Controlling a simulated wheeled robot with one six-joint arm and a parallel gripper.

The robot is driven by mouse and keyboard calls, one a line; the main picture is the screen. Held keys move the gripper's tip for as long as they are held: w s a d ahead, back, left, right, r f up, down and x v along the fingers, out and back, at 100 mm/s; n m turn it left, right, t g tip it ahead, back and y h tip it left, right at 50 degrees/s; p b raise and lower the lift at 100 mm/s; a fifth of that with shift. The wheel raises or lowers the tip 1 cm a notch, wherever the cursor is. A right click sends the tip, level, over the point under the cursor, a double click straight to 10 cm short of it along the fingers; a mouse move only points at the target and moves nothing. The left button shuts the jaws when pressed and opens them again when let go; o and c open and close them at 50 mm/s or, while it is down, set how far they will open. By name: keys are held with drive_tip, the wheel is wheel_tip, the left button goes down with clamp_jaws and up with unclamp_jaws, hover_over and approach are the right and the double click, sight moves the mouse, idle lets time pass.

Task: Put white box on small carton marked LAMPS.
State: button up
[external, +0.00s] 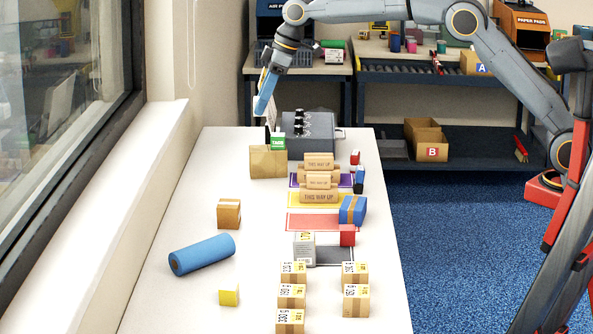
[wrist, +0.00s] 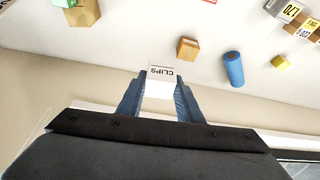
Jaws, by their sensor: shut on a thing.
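My gripper (external: 265,92) is raised above the far left part of the white table, near the wall. In the wrist view my gripper (wrist: 160,98) is shut on a white box (wrist: 160,82) printed CLIPS. In the external view the box is hard to make out against the pale wall. I cannot read LAMPS on any carton. A small brown carton (external: 229,213) stands alone on the left of the table, and it also shows in the wrist view (wrist: 187,48). Small taped cartons with number labels (external: 291,296) stand at the near end.
A blue roll (external: 202,254) and a yellow cube (external: 229,295) lie at the left. An open brown carton (external: 268,164) and a grey bottle crate (external: 322,132) stand at the far end. Stacked THIS WAY UP cartons (external: 319,196) stand mid-table.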

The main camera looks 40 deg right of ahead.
drive_tip(key=shift+a+r, duration=0.1)
drive_tip(key=shift+r, duration=0.25)
drive_tip(key=s+a+f+m+b, duration=0.1)
drive_tip(key=a+f+b, duration=0.1)
drive_tip(key=a+f, duration=0.95)
drive_tip(key=p, duration=0.1)
hover_over(224, 203)
drive_tip(key=s+d, duration=0.1)
wheel_tip(224, 203, down, 5)
drive_tip(key=shift+f, duration=0.1)
drive_tip(key=shift+f+p, duration=0.5)
drive_tip(key=shift+f, duration=1.65)
drive_tip(key=shift+f, duration=0.1)
drive_tip(key=o, duration=1)
drive_tip(key=shift+f, duration=0.1)
drive_tip(key=shift+o, duration=0.2)
